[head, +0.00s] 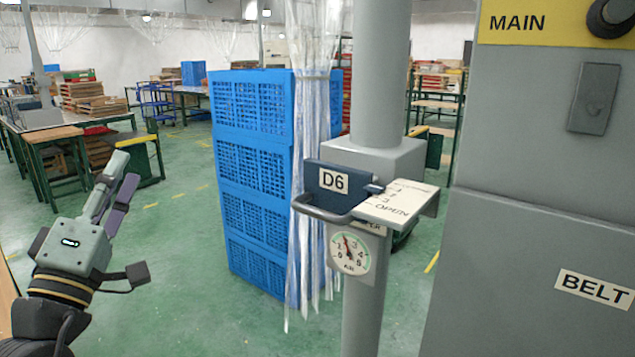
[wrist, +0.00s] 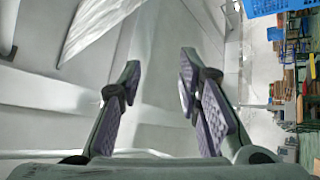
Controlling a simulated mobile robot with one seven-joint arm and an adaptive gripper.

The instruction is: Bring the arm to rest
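My gripper (head: 119,187) is at the left of the head view, raised and pointing up, clear of the grey post and the cabinet. In the wrist view its two fingers (wrist: 158,85) stand apart with nothing between them. The D6 damper handle (head: 332,187), a dark blue plate with a grey bar, sits on the post at the middle of the head view. It rests beside a white label plate (head: 400,203) marked OPEN. My gripper is well to the left of it and not touching it.
A grey cabinet (head: 540,215) marked MAIN and BELT fills the right side. A round gauge (head: 350,249) hangs below the handle. Stacked blue crates (head: 252,150) and a clear strip curtain (head: 308,130) stand behind. Green floor (head: 190,260) lies open between my arm and the crates.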

